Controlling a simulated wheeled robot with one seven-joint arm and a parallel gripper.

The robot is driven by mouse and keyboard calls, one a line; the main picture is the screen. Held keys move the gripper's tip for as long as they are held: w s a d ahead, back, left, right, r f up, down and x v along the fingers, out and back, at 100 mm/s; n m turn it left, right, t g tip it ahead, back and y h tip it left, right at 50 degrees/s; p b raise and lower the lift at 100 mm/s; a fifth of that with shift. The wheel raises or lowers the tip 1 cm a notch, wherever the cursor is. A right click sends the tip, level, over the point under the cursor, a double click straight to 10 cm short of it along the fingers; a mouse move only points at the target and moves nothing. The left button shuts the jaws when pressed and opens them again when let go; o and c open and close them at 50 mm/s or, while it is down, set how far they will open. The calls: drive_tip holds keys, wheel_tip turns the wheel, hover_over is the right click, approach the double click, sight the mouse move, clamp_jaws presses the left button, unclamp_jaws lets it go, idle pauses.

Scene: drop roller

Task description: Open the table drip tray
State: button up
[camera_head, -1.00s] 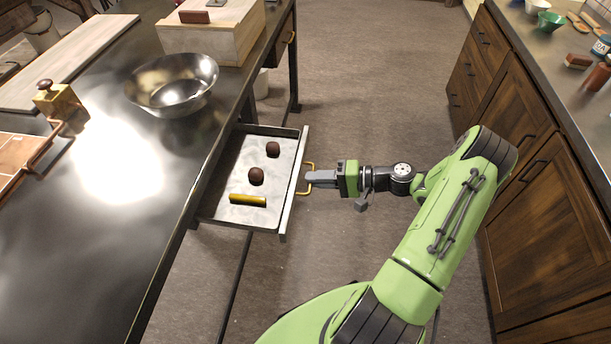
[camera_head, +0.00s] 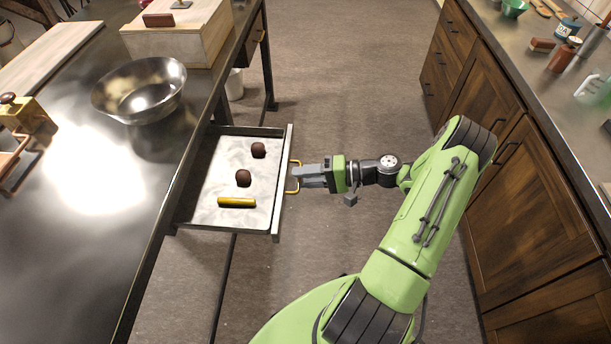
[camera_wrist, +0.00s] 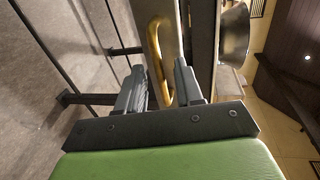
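The drip tray (camera_head: 286,185) is a shallow metal drawer under the dark table, pulled well out over the floor. Two dark brown round lumps (camera_head: 243,178) and a yellow-gold bar (camera_head: 237,202) lie in it. A gold loop handle (camera_head: 294,163) is on its front face; it also shows in the wrist view (camera_wrist: 157,35). My gripper (camera_head: 300,175) is at the handle. In the wrist view my gripper (camera_wrist: 159,68) has its fingers apart, one on each side of the handle bar. Firm contact with the bar is not visible.
The dark table (camera_head: 75,220) carries a metal bowl (camera_head: 140,90) and a wooden box (camera_head: 185,35). A wooden cabinet (camera_head: 535,200) with a cluttered counter stands on the right. The floor (camera_head: 340,80) between is clear, apart from my arm.

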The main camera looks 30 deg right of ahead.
drive_tip(key=p+v, duration=0.2)
drive_tip(key=v, duration=1.3)
drive_tip(key=shift+s+d+p, duration=0.2)
drive_tip(key=shift+d+p, duration=0.1)
drive_tip(key=shift+d, duration=0.05)
drive_tip(key=shift+r, duration=0.15)
drive_tip(key=w+a+r+n+g+h+p, duration=0.2)
drive_tip(key=w+a+r+g+h, duration=0.15)
drive_tip(key=a+r, duration=0.4)
drive_tip(key=w+a+r+n+g+h+p, duration=0.1)
drive_tip(key=w+a+r+n+g+h, duration=0.2)
drive_tip(key=a+r, duration=0.4)
drive_tip(key=s+a+r+n+h+p, duration=0.1)
drive_tip(key=s+a+r+h+p, duration=0.1)
drive_tip(key=s+a+r+h, duration=0.4)
drive_tip(key=s+a+r+t, duration=0.1)
drive_tip(key=s+a+r, duration=0.1)
drive_tip(key=s, duration=0.3)
drive_tip(key=s+a+r+n+t+p, duration=0.1)
drive_tip(key=s+r+t, duration=0.1)
drive_tip(key=s+r, duration=0.2)
drive_tip(key=shift+s+a, duration=0.4)
drive_tip(key=shift+s, duration=0.6)
